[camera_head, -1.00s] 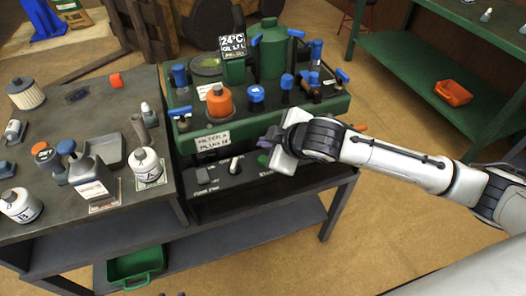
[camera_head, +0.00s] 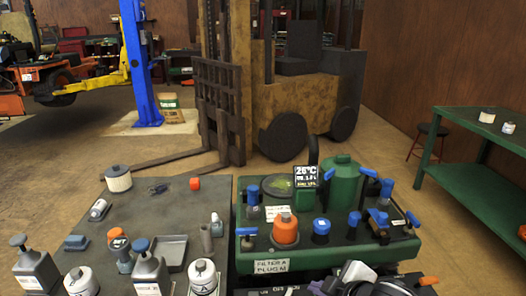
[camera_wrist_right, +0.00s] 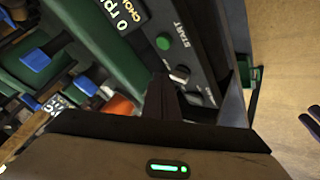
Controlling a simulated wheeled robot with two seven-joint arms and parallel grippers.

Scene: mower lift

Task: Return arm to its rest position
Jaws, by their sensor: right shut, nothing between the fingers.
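My right gripper (camera_head: 318,288) shows at the bottom edge of the head view, in front of the green-topped bench unit (camera_head: 342,254). Its arm comes in from the lower right and is mostly cut off. In the right wrist view its dark fingers (camera_wrist_right: 163,98) are shut together and empty. They are close to the unit's dark front panel (camera_wrist_right: 190,45), which has a green START button (camera_wrist_right: 163,43) and a small switch; I cannot tell whether they touch. Two dark finger-like parts at that view's right edge may be my left gripper (camera_wrist_right: 312,118).
A grey table (camera_head: 218,193) at left carries bottles, a filter and a tray. The unit holds an orange cap (camera_head: 285,229), blue-topped parts and a green canister (camera_head: 342,186). A forklift (camera_head: 290,95) stands behind; a green shelf (camera_head: 480,142) is at right. Floor between unit and shelf is clear.

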